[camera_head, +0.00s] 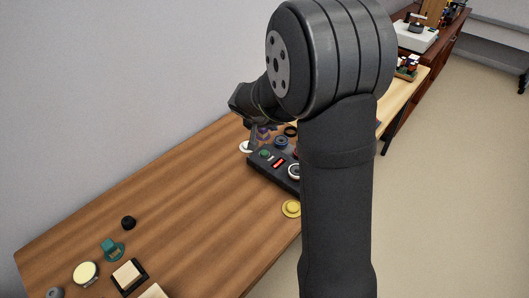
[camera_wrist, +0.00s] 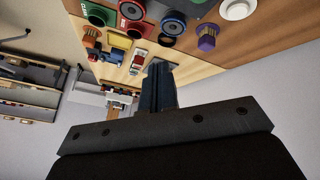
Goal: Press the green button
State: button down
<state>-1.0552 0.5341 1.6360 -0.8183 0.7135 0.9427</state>
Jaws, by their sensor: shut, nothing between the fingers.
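A dark control box (camera_head: 257,167) lies on the wooden table. A small green button (camera_head: 265,153) sits at its left end, beside a red lit part (camera_head: 279,163). My gripper (camera_head: 253,145) is shut and empty, pointing down near the green button's left side; I cannot tell whether it touches the box. In the wrist view my shut fingers (camera_wrist: 158,70) show in the middle. My arm hides the box's right part.
A purple knob (camera_wrist: 207,37) shows in the wrist view. The table (camera_head: 190,190) is clear in its middle; small items lie at its front left.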

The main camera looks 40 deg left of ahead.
aim_at(263, 154)
jog(key=a+n, duration=0.1)
jog(key=a+f+n+t, duration=0.1)
jog(key=a+f+n+y, duration=0.1)
jog(key=shift+s+a+n+t, duration=0.1)
jog(key=shift+a+n+t, duration=0.2)
jog(key=shift+a, duration=0.1)
jog(key=shift+f, duration=0.15)
jog(key=shift+f, duration=4.35)
jog(key=shift+f, duration=0.4)
jog(key=shift+f, duration=0.5)
jog(key=shift+r, duration=0.95)
